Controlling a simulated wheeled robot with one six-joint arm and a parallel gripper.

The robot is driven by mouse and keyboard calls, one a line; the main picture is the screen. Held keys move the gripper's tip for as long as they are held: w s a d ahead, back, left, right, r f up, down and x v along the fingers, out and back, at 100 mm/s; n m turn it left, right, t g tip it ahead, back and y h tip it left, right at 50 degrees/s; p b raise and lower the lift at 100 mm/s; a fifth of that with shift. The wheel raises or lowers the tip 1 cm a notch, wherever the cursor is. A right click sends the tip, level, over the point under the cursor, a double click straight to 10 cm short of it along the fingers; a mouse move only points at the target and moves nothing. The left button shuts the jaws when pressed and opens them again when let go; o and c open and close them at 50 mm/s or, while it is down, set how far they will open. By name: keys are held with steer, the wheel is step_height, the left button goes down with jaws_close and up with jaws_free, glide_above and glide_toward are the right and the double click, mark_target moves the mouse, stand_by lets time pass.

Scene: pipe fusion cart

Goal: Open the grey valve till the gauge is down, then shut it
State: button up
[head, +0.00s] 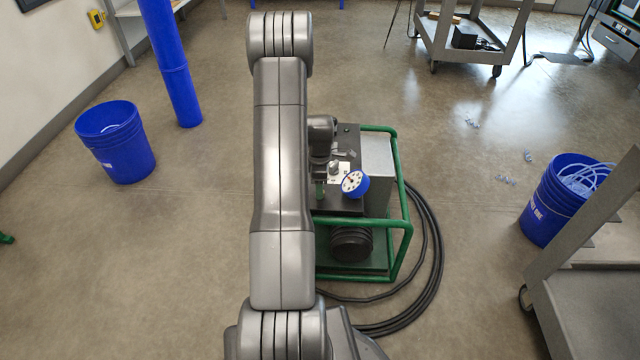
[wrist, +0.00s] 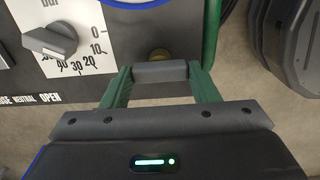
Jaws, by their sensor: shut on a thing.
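The grey valve's handle (wrist: 160,71) is a short grey bar in the wrist view, with a brass-coloured round part just behind it. My gripper (wrist: 161,74) has its two green fingers closed on the ends of this bar. In the head view my arm hides most of the gripper and valve. The gauge (head: 352,183) has a white face and a blue case on top of the green-framed machine (head: 404,230). Its red needle is too small to read surely.
A grey selector knob (wrist: 50,41) sits by a printed scale, above the words NEUTRAL and OPEN. A black hose (head: 438,250) coils around the machine's right side. Blue buckets stand at left (head: 116,142) and right (head: 562,200). A grey cart (head: 590,300) stands at right.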

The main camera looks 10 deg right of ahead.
stand_by(0.3)
steer(key=o, duration=1)
steer(key=shift+r, duration=0.15)
step_height(320, 180, up, 14)
steer(key=p, duration=0.3)
steer(key=shift+f, duration=0.2)
steer(key=shift+f, duration=0.1)
step_height(320, 180, down, 14)
steer(key=b, duration=0.3)
steer(key=shift+r, duration=0.2)
